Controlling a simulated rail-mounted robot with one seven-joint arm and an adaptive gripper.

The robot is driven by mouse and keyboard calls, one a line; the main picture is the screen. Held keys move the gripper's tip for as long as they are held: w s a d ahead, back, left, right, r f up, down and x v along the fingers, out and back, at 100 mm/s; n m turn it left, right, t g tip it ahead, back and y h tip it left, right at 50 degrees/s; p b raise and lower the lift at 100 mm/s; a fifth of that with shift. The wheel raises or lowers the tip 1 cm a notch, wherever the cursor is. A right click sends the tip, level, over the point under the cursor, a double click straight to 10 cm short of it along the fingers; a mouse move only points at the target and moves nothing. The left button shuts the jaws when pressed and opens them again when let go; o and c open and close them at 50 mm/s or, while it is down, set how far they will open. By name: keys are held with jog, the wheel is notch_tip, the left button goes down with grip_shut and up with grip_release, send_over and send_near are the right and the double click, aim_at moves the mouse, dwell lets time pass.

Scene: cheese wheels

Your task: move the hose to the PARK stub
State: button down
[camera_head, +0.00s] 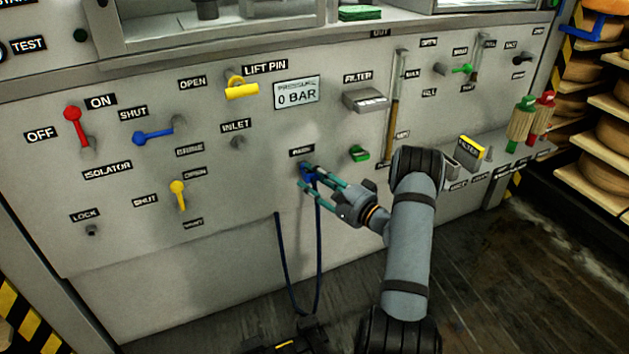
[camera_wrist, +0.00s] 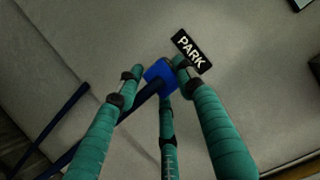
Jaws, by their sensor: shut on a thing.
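The blue hose end (camera_head: 307,173) is at the panel just below the PARK label (camera_head: 301,151). My gripper (camera_head: 306,176) is shut on it, with its teal fingers around the blue block. In the wrist view the blue hose end (camera_wrist: 160,76) sits between my fingertips (camera_wrist: 158,80), beside the PARK label (camera_wrist: 191,51). The dark blue hose (camera_head: 318,250) hangs from it in a loop towards the floor. The PARK stub itself is hidden behind the hose end and fingers, so I cannot tell how far the end is seated on it.
The INLET stub (camera_head: 238,142) is bare, left of my gripper. A yellow lever (camera_head: 178,194), a blue lever (camera_head: 153,135) and a red lever (camera_head: 75,120) stick out at the left. A green-handled part (camera_head: 360,153) and the FILTER holder (camera_head: 365,100) lie to the right.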

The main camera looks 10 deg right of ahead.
jog(key=shift+w+a, duration=0.15)
jog(key=shift+w, duration=0.35)
jog(key=c, duration=1)
grip_release()
jog(key=shift+c, duration=0.2)
jog(key=v, duration=1.2)
jog(key=x, duration=1.2)
jog(key=shift+s, duration=0.4)
